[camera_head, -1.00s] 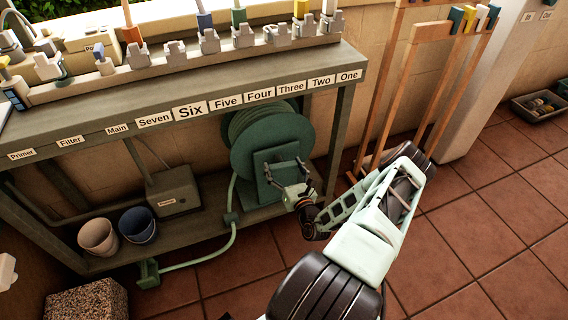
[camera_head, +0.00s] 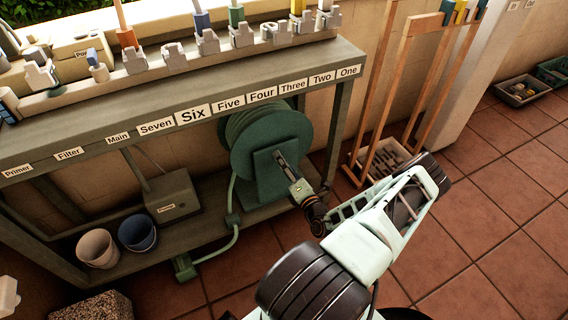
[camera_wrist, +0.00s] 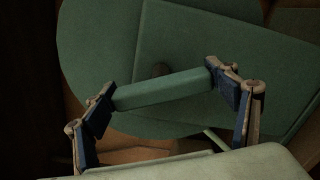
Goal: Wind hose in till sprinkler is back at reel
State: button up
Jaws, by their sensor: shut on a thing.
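The green hose reel (camera_head: 262,137) stands on the lower shelf under the bench. Its disc also shows in the wrist view (camera_wrist: 90,45). My gripper (camera_head: 284,163) is at the reel's front. In the wrist view, its two fingers are shut on the ends of a green crank handle (camera_wrist: 165,90). The green hose (camera_head: 218,250) runs down from the reel, through a small green guide (camera_head: 233,220) at the shelf edge, and out over the floor. The green sprinkler (camera_head: 185,266) sits at the hose's end on the tiles, a short way from the guide.
Two buckets (camera_head: 97,250) and a grey box (camera_head: 172,196) stand on the lower shelf. The bench (camera_head: 200,90) overhangs the reel. A wooden rack (camera_head: 398,90) stands to the right. Tiled floor at right is open.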

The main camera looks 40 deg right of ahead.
jog(key=m, duration=0.5)
jog(key=shift+m, duration=0.3)
dwell(0.4)
jog(key=o, duration=1.7)
jog(key=shift+f, duration=0.1)
